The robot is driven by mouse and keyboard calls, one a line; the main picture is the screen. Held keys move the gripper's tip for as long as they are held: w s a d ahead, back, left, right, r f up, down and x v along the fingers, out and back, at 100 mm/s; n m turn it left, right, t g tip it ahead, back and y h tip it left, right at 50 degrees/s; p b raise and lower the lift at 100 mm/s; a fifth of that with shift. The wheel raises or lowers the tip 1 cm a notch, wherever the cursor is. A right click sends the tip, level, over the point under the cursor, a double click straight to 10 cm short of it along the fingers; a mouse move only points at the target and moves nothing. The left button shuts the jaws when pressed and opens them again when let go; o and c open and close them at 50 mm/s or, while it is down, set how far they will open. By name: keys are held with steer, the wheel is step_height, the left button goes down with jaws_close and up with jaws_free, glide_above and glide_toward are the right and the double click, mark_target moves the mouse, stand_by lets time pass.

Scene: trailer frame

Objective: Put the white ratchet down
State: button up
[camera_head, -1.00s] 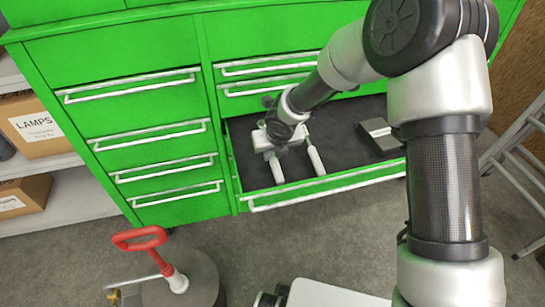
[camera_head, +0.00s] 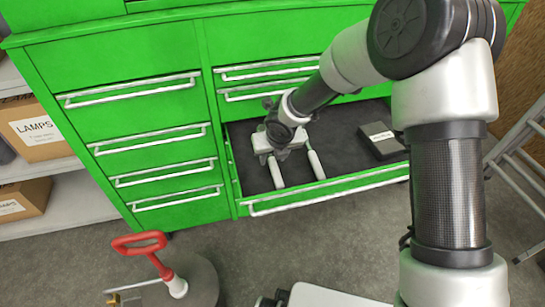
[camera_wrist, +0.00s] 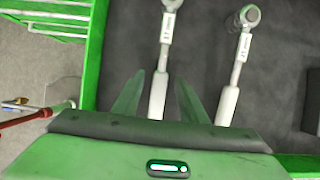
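Two white-handled ratchets lie side by side on the dark floor of the open drawer (camera_head: 335,187). In the wrist view the left ratchet (camera_wrist: 158,95) runs between my fingers, its head beyond the fingertips. The right ratchet (camera_wrist: 229,103) is outside my fingers. Their handles show in the head view as the left ratchet (camera_head: 276,172) and right ratchet (camera_head: 315,164). My gripper (camera_wrist: 158,82) is open, with a visible gap on both sides of the left handle. In the head view my gripper (camera_head: 277,140) is low over the drawer and hides the ratchet heads.
A dark box with a pale label (camera_head: 379,141) lies in the drawer's right part. The green cabinet (camera_head: 130,110) surrounds the drawer. A red-handled object (camera_head: 140,243) stands on the floor in front, and a ladder (camera_head: 520,160) stands at right. The drawer floor between ratchets and box is clear.

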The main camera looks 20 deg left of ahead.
steer(key=p+v, duration=0.3)
steer(key=v, duration=0.7)
steer(key=shift+r+p, duration=0.35)
steer(key=shift+d, duration=0.25)
